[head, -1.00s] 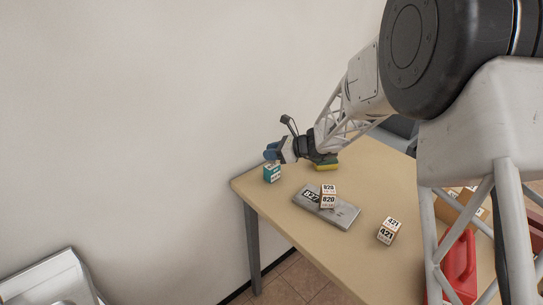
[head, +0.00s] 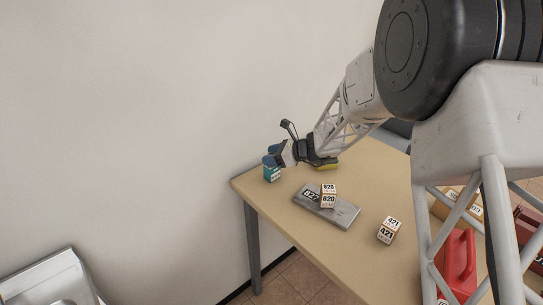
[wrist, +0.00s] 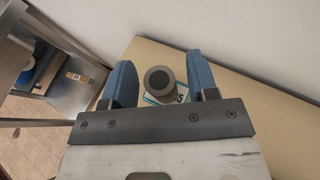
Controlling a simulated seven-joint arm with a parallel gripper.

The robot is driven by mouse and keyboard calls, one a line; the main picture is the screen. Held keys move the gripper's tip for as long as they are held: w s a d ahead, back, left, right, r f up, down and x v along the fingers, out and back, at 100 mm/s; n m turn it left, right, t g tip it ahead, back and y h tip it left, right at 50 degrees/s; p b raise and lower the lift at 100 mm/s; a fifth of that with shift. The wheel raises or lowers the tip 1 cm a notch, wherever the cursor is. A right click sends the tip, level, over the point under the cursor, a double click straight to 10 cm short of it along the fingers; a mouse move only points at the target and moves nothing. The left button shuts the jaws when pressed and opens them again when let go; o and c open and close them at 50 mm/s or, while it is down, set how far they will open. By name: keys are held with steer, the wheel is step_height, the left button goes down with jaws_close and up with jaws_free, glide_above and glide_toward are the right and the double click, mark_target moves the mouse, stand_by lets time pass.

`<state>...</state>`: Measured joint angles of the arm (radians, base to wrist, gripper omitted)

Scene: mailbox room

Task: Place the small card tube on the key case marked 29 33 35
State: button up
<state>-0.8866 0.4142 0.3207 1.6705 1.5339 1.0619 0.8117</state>
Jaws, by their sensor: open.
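My gripper (head: 270,160) has blue fingers and is open over the table's far left corner. In the wrist view its fingers (wrist: 159,66) stand on either side of a grey tube with a dark round end, the small card tube (wrist: 160,81), with gaps on both sides. Under the tube is a white and teal key case (wrist: 182,92), its printed number partly hidden. In the head view the teal case (head: 271,174) sits below the fingers, and the tube is hidden. The tube looks set on the case, but contact is not clear.
A grey case marked 827 (head: 345,213) lies on the table (head: 290,223) with a box marked 820 (head: 328,198) on it. A box marked 421 (head: 387,232) stands to the right. A yellow and green sponge-like item (head: 327,164) is near my wrist. The white wall is close behind.

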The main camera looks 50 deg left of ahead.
steer(key=shift+r, duration=0.15)
steer(key=v, duration=1.2)
stand_by(1.0)
steer(key=s+d+r+n+t+h, duration=0.15)
steer(key=d+r, duration=0.25)
steer(key=d, duration=0.9)
steer(key=d+r+n+t+h, duration=0.1)
steer(key=d+r+n+t, duration=0.3)
steer(key=d, duration=0.9)
steer(key=d+r+n+g+h, duration=0.15)
steer(key=d+r, duration=0.35)
steer(key=d, duration=0.7)
steer(key=s+d+n+t+h, duration=0.1)
steer(key=s+d+t+h, duration=0.1)
steer(key=s+d, duration=0.4)
steer(key=s+d+n+t+h, duration=0.2)
steer(key=s+d, duration=0.5)
steer(key=d, duration=0.9)
steer(key=s+d+n+t+h, duration=0.1)
steer(key=s+d+h, duration=0.2)
steer(key=s+d, duration=0.4)
steer(key=d, duration=0.4)
steer(key=shift+s+r+t+h, duration=0.15)
steer(key=shift+r+t+h, duration=0.15)
steer(key=shift+t, duration=0.1)
